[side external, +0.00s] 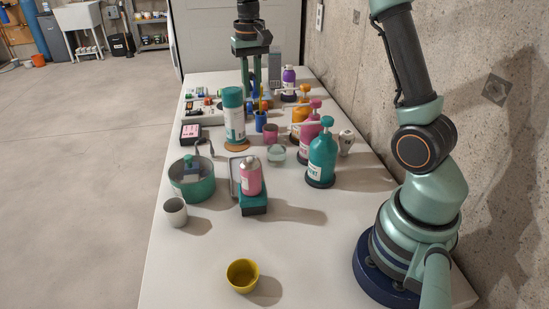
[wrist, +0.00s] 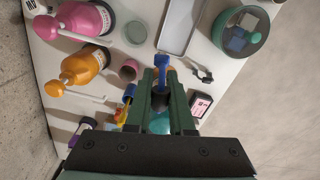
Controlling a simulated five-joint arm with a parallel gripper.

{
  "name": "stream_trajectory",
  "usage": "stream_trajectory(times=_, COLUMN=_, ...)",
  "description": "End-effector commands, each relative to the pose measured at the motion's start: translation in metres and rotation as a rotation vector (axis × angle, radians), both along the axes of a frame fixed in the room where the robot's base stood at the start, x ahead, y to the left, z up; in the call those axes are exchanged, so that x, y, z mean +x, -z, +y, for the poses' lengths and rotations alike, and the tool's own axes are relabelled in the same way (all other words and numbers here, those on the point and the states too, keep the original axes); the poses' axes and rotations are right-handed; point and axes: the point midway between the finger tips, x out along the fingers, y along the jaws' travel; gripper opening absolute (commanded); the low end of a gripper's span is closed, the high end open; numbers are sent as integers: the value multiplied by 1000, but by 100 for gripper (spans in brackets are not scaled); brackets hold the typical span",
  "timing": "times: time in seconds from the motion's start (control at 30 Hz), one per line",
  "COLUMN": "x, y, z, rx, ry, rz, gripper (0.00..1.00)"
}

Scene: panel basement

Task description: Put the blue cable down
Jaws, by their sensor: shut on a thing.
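My gripper (wrist: 162,84) points down at the table in the wrist view, its green fingers shut on a blue piece (wrist: 162,62) that shows between and just past the fingertips. I take this to be the blue cable; most of it is hidden by the fingers. In the side external view my gripper (side external: 256,84) is at the far part of the white table, with a little blue (side external: 254,90) between its fingers. Whether the blue piece touches the table cannot be told.
A teal spray can (side external: 233,115) and a blue cup (side external: 261,122) stand near my gripper. Pump bottles, including a teal one (side external: 322,155), line the right. A teal bowl (side external: 191,190) is at the left. The white table (side external: 185,270) is mostly clear at the front.

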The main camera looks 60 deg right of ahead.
Motion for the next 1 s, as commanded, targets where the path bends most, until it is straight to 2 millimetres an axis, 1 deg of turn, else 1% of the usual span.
stream_trajectory(times=0.03, x=7, y=1, z=-13, rx=1, ry=47, rz=1, gripper=0)
stream_trajectory(times=0.1, x=14, y=1, z=-27, rx=0, ry=100, rz=1, gripper=0)
stream_trajectory(times=0.2, x=20, y=0, z=-42, rx=0, ry=159, rz=0, gripper=0)
stream_trajectory(times=0.37, x=25, y=2, z=-55, rx=0, ry=208, rz=1, gripper=0)
stream_trajectory(times=0.47, x=25, y=11, z=-57, rx=0, ry=217, rz=2, gripper=0)
stream_trajectory(times=0.57, x=24, y=32, z=-56, rx=1, ry=217, rz=6, gripper=0)
stream_trajectory(times=0.9, x=24, y=115, z=-56, rx=1, ry=215, rz=5, gripper=0)
stream_trajectory(times=1.0, x=25, y=135, z=-56, rx=1, ry=215, rz=3, gripper=0)
